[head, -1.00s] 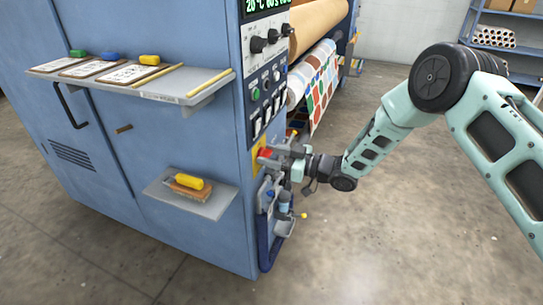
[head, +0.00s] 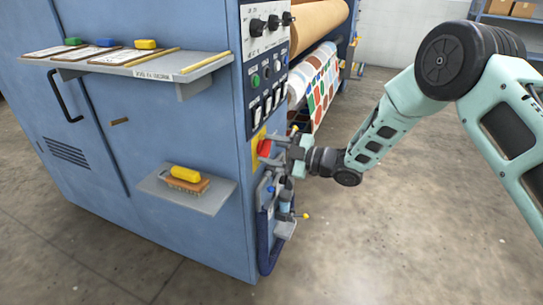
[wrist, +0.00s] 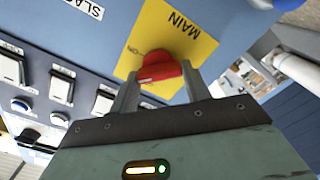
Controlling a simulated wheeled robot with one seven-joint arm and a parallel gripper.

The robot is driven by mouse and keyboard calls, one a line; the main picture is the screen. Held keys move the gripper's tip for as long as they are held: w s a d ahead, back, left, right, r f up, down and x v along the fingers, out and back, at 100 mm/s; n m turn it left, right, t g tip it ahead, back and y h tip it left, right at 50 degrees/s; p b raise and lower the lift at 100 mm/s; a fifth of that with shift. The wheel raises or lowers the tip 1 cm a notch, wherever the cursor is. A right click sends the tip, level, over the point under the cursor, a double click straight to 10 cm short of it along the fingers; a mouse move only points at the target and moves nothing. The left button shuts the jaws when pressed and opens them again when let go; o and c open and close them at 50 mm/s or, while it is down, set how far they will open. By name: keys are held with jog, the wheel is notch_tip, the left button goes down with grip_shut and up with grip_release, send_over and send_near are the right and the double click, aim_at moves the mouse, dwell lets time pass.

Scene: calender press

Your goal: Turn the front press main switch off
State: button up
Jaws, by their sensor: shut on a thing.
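The main switch is a red rotary knob (wrist: 160,72) on a yellow plate (wrist: 180,38) marked MAIN, with an ON mark beside the knob in the wrist view. In the head view the red knob (head: 264,147) sits low on the front panel of the blue press (head: 200,120). My gripper (wrist: 160,85) has its two fingers on either side of the knob and is shut on it. In the head view my gripper (head: 278,152) reaches the panel from the right. Any OFF mark is not readable.
A row of white rocker switches (wrist: 60,85) lies left of the knob in the wrist view. A shelf with a brush (head: 187,183) and an upper shelf (head: 150,66) jut from the press side. Open floor (head: 400,240) lies to the right.

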jog(key=n+b, duration=0.2)
jog(key=n, duration=0.1)
jog(key=f+n+b, duration=0.1)
jog(key=n+b, duration=0.2)
jog(key=shift+b, duration=0.35)
jog(key=n+b, duration=0.2)
jog(key=shift+d+r+n, duration=0.1)
jog(key=shift+n, duration=0.2)
jog(key=shift+o, duration=0.2)
jog(key=shift+r+n+b, duration=0.1)
jog(key=shift+n+b, duration=0.2)
jog(key=shift+b, duration=0.1)
jog(key=o, duration=1)
jog(key=shift+c, duration=0.2)
jog(key=p+v, duration=0.3)
jog(key=v, duration=1.4)
jog(key=shift+d, duration=0.15)
jog(key=shift+s+r, duration=0.1)
